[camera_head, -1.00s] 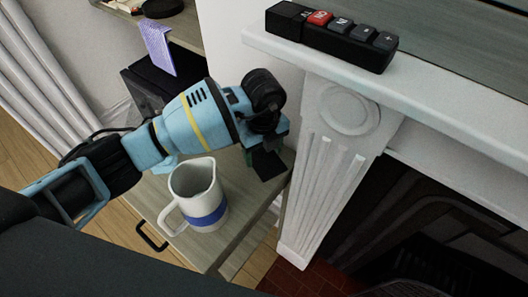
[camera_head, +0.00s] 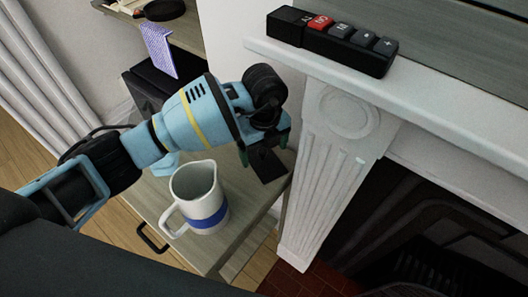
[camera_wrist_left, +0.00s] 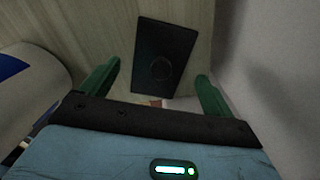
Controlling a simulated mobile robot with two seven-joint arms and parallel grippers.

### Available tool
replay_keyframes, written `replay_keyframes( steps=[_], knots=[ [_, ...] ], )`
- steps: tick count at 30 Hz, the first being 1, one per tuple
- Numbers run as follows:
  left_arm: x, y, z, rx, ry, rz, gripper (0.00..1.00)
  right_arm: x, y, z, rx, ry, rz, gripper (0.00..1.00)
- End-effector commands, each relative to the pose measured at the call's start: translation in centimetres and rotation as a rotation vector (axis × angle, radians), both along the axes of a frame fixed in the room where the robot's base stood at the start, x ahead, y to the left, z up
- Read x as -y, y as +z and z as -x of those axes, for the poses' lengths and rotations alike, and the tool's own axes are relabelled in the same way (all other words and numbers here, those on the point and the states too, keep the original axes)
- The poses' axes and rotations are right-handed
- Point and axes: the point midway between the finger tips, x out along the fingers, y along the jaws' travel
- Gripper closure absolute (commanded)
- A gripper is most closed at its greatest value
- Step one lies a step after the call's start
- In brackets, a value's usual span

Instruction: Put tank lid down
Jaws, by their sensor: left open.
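The tank lid, a dark rectangular plate (camera_head: 267,166), lies on the wooden cabinet top (camera_head: 240,190), close to the white fireplace pillar. In the left wrist view the lid (camera_wrist_left: 178,48) looks flat on the wood, with a round mark on its face. My left gripper (camera_head: 264,150) is over the lid with its green fingers spread. In the left wrist view the open fingers (camera_wrist_left: 158,74) are at either side of the lid's near end, with nothing gripped between them. My right gripper does not show.
A white jug with a blue band (camera_head: 200,196) stands on the cabinet top, left of the lid. The white fireplace pillar (camera_head: 331,160) rises close on the right.

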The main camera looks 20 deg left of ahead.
Motion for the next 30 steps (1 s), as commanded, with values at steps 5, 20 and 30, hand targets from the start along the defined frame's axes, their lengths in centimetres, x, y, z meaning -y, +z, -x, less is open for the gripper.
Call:
replay_keyframes(
  steps=[5,20,30],
  knots=[
    [0.0,3.1,-0.1,0.004,0.0,0.001,0.12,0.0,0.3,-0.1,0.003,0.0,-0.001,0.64],
    [0.0,5.8,0.0,0.0,0.001,-0.001,0.12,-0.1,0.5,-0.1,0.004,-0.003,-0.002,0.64],
    [-0.1,5.9,0.0,-0.001,0.001,0.004,0.12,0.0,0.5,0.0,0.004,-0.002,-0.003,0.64]
  ],
)
